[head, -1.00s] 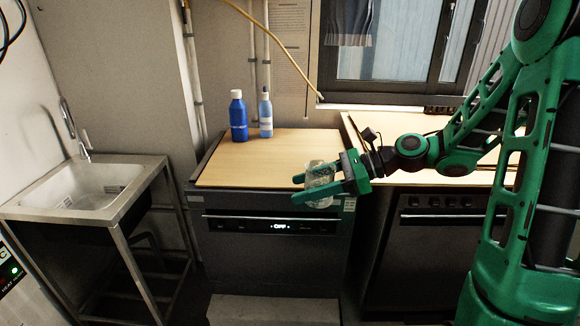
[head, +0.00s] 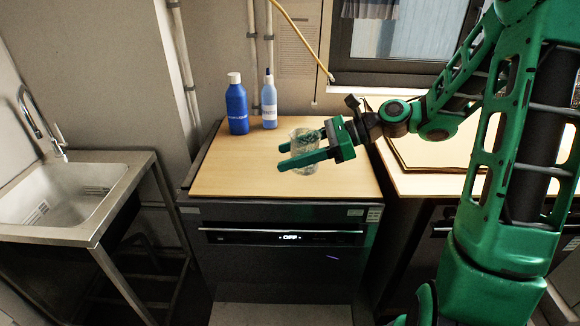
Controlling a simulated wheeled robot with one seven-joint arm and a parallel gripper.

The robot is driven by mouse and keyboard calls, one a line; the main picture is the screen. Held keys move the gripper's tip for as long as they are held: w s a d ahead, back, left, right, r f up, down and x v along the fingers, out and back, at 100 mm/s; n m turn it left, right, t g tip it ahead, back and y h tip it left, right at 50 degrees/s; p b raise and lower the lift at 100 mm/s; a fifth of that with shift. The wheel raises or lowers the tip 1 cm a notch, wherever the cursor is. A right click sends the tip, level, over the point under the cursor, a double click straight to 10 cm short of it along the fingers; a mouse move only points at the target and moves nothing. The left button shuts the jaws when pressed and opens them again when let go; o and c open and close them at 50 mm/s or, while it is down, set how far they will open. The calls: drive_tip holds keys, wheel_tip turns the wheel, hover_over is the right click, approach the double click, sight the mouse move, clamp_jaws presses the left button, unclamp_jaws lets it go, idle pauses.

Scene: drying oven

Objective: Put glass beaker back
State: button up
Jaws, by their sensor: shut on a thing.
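The clear glass beaker (head: 305,165) is between the fingers of my gripper (head: 291,155), which is shut on it. My gripper reaches in from the right in the head view, with its fingers pointing left. The beaker looks upright and appears over the wooden top (head: 235,178) of the dark oven (head: 285,262). I cannot tell whether its base touches that top. The green fingers hide part of the glass.
A dark blue bottle (head: 237,106) and a light blue bottle (head: 269,102) stand at the back of the wooden top. A metal sink (head: 75,195) is at the left. Another wooden worktop (head: 418,182) is at the right. The left and front of the oven's top are clear.

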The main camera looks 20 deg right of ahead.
drive_tip(key=w+f, duration=0.2)
drive_tip(key=w, duration=0.1)
drive_tip(key=w+d+f, duration=0.1)
drive_tip(key=w+f, duration=0.1)
drive_tip(key=w, duration=0.2)
drive_tip(key=w+f, duration=0.2)
drive_tip(key=w, duration=0.1)
drive_tip(key=shift+w+d+f, duration=0.15)
drive_tip(key=shift+w+d, duration=0.05)
drive_tip(key=shift+d, duration=0.1)
drive_tip(key=shift+f, duration=2)
drive_tip(key=shift+f, duration=0.1)
drive_tip(key=o, duration=1.2)
